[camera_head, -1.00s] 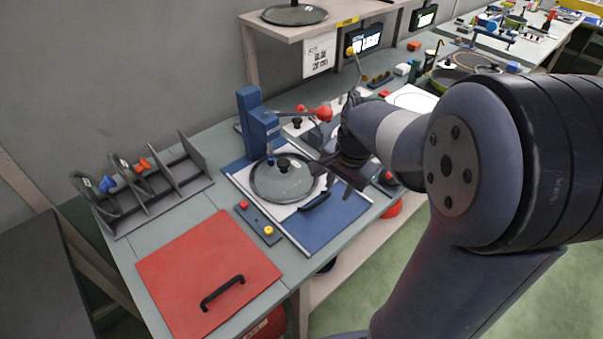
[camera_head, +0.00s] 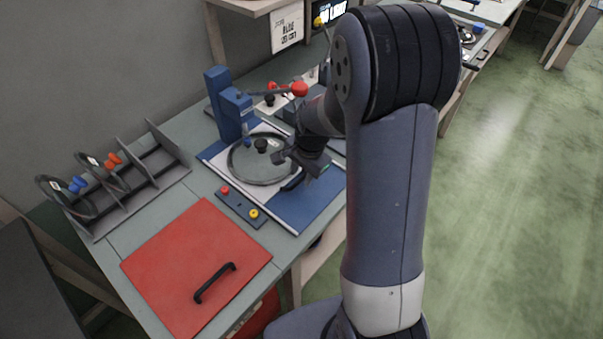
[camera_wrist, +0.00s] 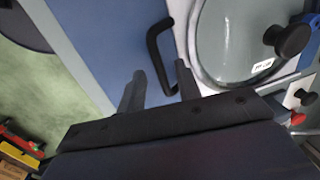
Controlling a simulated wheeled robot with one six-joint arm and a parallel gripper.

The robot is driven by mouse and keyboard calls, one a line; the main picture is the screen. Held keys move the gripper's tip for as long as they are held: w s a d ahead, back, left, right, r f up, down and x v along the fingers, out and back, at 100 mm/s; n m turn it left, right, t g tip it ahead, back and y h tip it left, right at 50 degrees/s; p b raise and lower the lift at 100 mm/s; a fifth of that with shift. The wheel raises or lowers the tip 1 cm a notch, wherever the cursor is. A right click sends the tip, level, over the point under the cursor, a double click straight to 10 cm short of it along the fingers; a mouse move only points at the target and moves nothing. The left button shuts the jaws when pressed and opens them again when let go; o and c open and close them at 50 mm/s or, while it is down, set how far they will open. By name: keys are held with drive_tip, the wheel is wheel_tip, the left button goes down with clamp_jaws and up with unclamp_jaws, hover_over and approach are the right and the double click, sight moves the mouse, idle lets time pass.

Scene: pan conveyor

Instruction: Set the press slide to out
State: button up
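The press slide (camera_wrist: 181,38) looks like a white plate with a black bar handle (camera_wrist: 153,46) at its edge, over a blue base (camera_head: 318,199). A glass lid (camera_head: 254,172) with a black knob lies on the slide, beside the blue press (camera_head: 229,104). My gripper (camera_wrist: 160,68) is open, its two fingers apart and pointing at the handle. One end of the handle shows between the fingers; contact cannot be told. In the head view my gripper (camera_head: 304,162) is just above the handle (camera_head: 293,182) and partly hides it and the slide.
A button box (camera_head: 240,207) with red and yellow buttons is at the slide's left. A red panel (camera_head: 190,265) with a black handle lies nearer. A rack (camera_head: 125,190) holding lids stands at the left. A red-knobbed lever (camera_head: 299,89) sticks out from the press.

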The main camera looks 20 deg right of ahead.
drive_tip(key=shift+f, duration=0.5)
clamp_jaws()
idle(0.3)
